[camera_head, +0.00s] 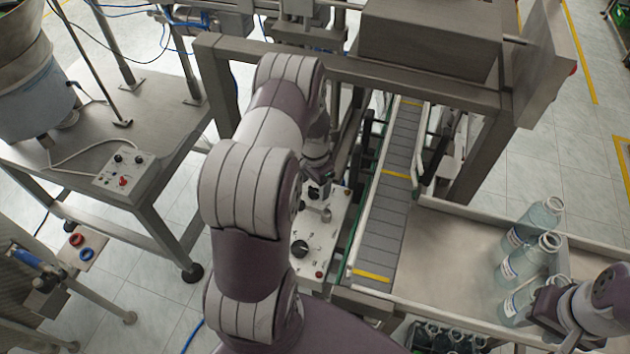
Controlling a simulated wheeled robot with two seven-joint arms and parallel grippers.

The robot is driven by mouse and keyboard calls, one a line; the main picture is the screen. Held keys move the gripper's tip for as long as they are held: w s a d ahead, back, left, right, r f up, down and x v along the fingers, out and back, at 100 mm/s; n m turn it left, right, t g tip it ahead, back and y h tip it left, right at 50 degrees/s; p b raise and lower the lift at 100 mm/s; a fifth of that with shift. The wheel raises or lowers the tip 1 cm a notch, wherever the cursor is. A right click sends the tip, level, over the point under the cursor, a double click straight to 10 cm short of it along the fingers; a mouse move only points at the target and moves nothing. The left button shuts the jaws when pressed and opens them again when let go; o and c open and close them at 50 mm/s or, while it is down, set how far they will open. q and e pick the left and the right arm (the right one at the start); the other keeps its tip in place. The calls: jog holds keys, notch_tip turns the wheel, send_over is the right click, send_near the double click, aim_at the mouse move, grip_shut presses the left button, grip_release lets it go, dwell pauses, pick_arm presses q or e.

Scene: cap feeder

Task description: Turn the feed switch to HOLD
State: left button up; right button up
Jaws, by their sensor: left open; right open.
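A pale control panel (325,240) lies beside the conveyor. A large black rotary knob (299,248) with small marks around it sits on its lower part; the lettering is too small to read, so I cannot tell its setting or which control is the feed switch. My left gripper (317,194) is open and points down over the upper part of this panel, above the large knob in the picture. It partly hides the controls there; I cannot tell if it touches any. My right gripper (545,308) is open at the lower right, beside the nearest clear bottle (517,303).
A second control box (125,171) with knobs stands on the left steel table (165,130). The conveyor (385,200) runs right of the panel. More bottles (530,255) stand on the right tray (440,255). A steel frame (345,57) spans behind my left arm.

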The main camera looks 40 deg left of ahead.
pick_arm(q)
jog(key=shift+w+f, duration=0.15)
jog(key=shift+f, duration=0.7)
jog(key=shift+s, duration=0.25)
jog(key=shift+w, duration=0.1)
jog(key=c, duration=1.1)
jog(key=shift+o, duration=0.2)
